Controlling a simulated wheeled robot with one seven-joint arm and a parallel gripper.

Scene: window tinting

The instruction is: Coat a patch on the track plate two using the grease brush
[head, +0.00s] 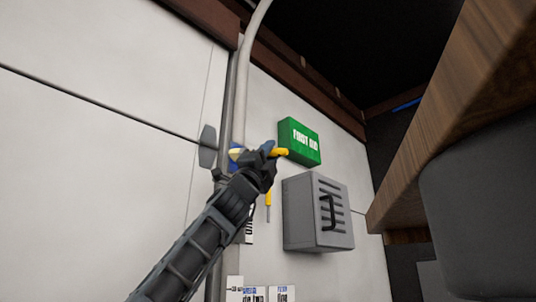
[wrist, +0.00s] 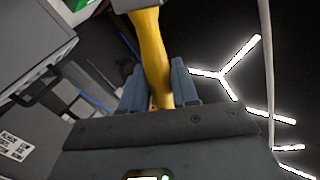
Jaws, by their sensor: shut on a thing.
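My gripper (head: 266,156) is shut on the yellow handle of the grease brush (head: 281,152), which also shows between my fingers in the wrist view (wrist: 152,50). In the head view the handle sticks out to the right of the fingers. A small blue and pale yellow part (head: 237,153) shows left of the fingers, close to the vertical pipe; I cannot tell whether it belongs to the brush. A grey plate (head: 208,146) sits beside the pipe, left of my gripper. No readable label marks it as track plate two. The brush tip is not clearly visible.
A green first aid box (head: 299,141) and a grey louvred box (head: 316,212) are on the wall to the right. Another yellow-handled thing (head: 268,206) hangs below my gripper. Cut-off labels (head: 254,294) stand at the bottom. A wooden ledge (head: 440,110) juts in at right.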

